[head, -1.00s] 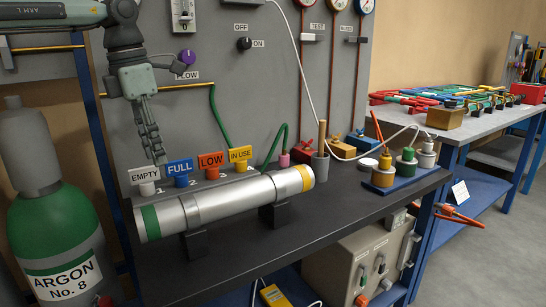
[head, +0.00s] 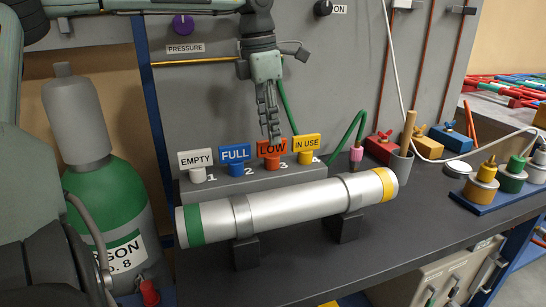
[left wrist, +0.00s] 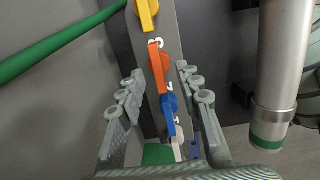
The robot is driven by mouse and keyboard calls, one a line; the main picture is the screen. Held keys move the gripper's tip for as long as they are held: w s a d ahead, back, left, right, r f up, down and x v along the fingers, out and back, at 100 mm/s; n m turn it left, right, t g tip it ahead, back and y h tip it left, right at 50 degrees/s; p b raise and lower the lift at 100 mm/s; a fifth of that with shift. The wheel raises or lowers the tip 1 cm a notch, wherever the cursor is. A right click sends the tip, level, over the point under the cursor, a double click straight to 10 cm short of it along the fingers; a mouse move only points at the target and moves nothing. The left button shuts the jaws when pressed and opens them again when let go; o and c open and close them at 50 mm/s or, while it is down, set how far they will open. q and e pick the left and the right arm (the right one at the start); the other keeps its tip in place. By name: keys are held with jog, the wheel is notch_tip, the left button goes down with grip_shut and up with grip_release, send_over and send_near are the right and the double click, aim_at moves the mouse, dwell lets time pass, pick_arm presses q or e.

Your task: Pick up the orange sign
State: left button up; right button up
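The orange sign (head: 271,149) reads LOW and stands upright on a grey block at the back of the bench, third in a row of signs. My left gripper (head: 271,136) points down just above it, its fingers overlapping the sign's top in the head view. In the left wrist view, the orange sign (left wrist: 158,68) shows between the two spread fingertips of my left gripper (left wrist: 160,73). The gripper is open and empty. I cannot tell whether a finger touches the sign. My right gripper is not in view.
The white EMPTY sign (head: 196,160) and blue FULL sign (head: 235,155) stand left of it, the yellow IN USE sign (head: 306,145) close on its right. A silver cylinder (head: 290,207) lies on stands in front. A grey panel (head: 200,110) rises behind.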

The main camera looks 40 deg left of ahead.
aim_at(272, 161)
pick_arm(q)
jog(key=f, duration=0.2)
jog(key=shift+w+f, duration=0.2)
jog(key=shift+f, duration=0.2)
jog(key=shift+w+f, duration=0.1)
jog(key=shift+f, duration=0.35)
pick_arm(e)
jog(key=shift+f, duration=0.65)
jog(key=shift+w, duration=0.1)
pick_arm(q)
grip_shut()
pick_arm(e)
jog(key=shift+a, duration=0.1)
